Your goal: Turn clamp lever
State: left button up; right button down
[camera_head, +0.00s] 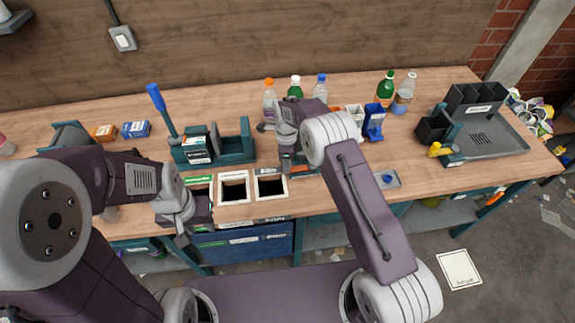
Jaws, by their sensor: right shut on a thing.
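A lever with a long blue handle (157,99) rises, tilted to the left, from a dark teal clamp-like fixture (236,148) at the left of the bench. A small box with a white label sits in that fixture. My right gripper (287,170) is low over the bench, right of the fixture and apart from the lever. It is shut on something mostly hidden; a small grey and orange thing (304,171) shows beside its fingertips. My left gripper (184,240) hangs at the bench's front edge, below the fixture. Its finger opening is not clear.
Two white-framed openings (234,201) lie at the front edge, with a green-labelled one partly behind my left arm. Several bottles (322,88) stand at the back. A blue holder (374,122) and a dark tray (490,135) are on the right. Orange and blue boxes lie left.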

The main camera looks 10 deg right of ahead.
jog(key=shift+w+a+r, duration=0.1)
jog(key=shift+w+r, duration=0.1)
jog(key=c, duration=1.5)
grip_release()
jog(key=o, duration=0.3)
jog(key=shift+o, duration=0.2)
jog(key=shift+f, duration=0.1)
jog(key=shift+s, duration=0.1)
notch_tip(320, 180, up, 9)
jog(key=shift+r+b, duration=0.1)
jog(key=shift+b, duration=0.45)
